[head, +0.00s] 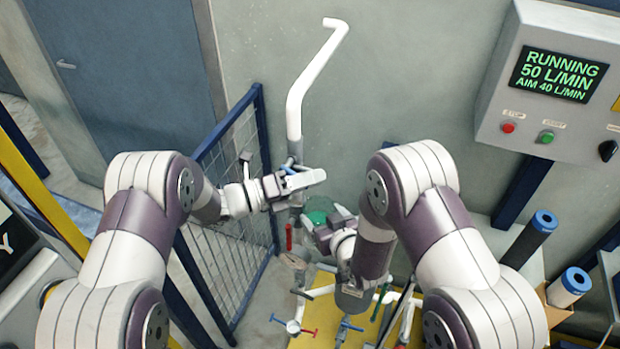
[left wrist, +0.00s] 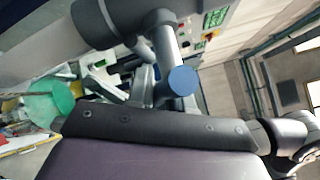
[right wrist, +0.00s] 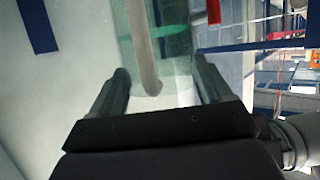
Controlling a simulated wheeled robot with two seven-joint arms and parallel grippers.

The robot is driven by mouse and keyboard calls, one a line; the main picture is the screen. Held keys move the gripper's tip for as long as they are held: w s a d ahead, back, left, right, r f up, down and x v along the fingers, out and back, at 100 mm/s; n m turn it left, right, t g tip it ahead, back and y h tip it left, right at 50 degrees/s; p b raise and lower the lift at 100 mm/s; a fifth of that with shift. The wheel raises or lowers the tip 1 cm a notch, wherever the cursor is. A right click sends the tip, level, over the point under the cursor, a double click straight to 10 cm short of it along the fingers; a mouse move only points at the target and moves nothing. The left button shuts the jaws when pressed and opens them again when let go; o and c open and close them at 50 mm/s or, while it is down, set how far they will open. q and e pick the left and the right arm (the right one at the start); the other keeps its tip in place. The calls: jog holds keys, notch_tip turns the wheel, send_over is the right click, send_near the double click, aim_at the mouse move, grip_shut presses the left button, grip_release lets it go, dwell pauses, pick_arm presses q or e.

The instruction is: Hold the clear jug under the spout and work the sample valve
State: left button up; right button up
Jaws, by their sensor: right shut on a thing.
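The clear jug (head: 319,206) shows as a small greenish patch beside my right gripper (head: 326,232) in the head view. In the right wrist view, my right gripper (right wrist: 162,85) is shut on the jug (right wrist: 180,45), with a finger on each side. A pale rod-like part shows at the jug; I cannot tell if it is the handle or the spout. My left gripper (head: 303,181) is higher, beside the upright pipe, and covers part of it. Its jaw opening is unclear. A red handle (head: 289,236) hangs below it; I cannot tell which handle is the sample valve.
A white bent pipe (head: 295,105) rises along the wall. A blue mesh fence (head: 235,170) stands at left. A control box (head: 555,80) reads "RUNNING 50 L/MIN, AIM 40 L/MIN". Pipes and valves stand on a yellow base (head: 315,315) below. Dark blue-capped cylinders (head: 530,240) stand at right.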

pick_arm(q)
grip_shut()
notch_tip(320, 180, up, 3)
jog(key=n+t+h, duration=0.1)
jog(key=n, duration=0.1)
jog(key=n+t+h, duration=0.1)
jog(key=n+h, duration=0.1)
jog(key=shift+d+f+t, duration=0.15)
jog(key=shift+f+t, duration=0.05)
jog(key=shift+t, duration=0.1)
jog(key=o, duration=0.6)
grip_release()
